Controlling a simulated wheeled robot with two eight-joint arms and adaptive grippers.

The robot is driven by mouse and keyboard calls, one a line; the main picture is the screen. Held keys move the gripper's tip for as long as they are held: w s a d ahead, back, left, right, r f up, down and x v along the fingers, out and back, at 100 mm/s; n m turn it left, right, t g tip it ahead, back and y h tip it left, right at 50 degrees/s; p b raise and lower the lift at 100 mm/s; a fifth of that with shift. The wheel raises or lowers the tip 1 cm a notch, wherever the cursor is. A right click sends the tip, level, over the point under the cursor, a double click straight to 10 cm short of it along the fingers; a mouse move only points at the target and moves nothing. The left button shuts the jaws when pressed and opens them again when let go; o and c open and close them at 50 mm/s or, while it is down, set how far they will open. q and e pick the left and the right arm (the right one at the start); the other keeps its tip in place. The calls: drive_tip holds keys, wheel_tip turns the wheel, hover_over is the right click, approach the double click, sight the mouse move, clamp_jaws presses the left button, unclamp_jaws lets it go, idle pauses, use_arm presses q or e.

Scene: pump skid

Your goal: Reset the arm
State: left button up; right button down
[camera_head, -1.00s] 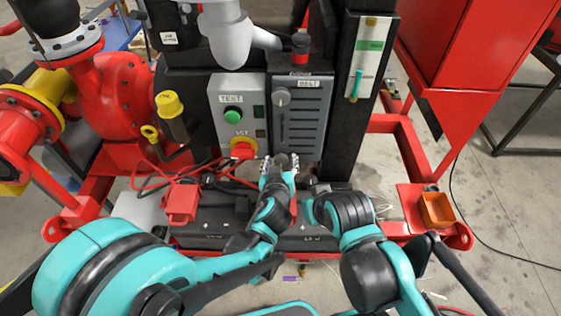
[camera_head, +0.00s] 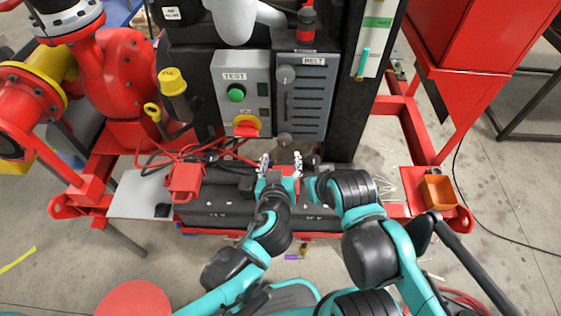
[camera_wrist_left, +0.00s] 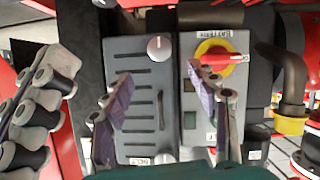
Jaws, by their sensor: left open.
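My left gripper (camera_head: 280,162) is open in front of the lower part of the grey control panels, with nothing between its fingers. In the left wrist view its two fingers (camera_wrist_left: 162,98) stand apart before the slotted BELT panel (camera_wrist_left: 137,130) and the switch panel. My right arm (camera_head: 350,190) is folded close on the right in the head view. Its gripper is mostly hidden there. Dark jointed parts at the left edge of the wrist view may belong to it; its opening is unclear.
The TEST panel (camera_head: 237,92) has a green button (camera_head: 236,93) and a red-yellow rotary switch (camera_head: 246,125). The BELT panel (camera_head: 303,95) has a grey knob. Red cables (camera_head: 215,150) lie left of the gripper. Open floor lies at lower left.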

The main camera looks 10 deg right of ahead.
use_arm(q)
drive_tip(key=shift+s+a+r, duration=0.15)
drive_tip(key=shift+s, duration=0.25)
drive_tip(key=w+a+f+n+g+y, duration=0.15)
drive_tip(key=a+y, duration=0.25)
drive_tip(key=a, duration=1.4)
drive_tip(key=s+a+g, duration=0.4)
drive_tip(key=s+a, duration=0.4)
drive_tip(key=a, duration=0.3)
drive_tip(key=shift+n, duration=0.25)
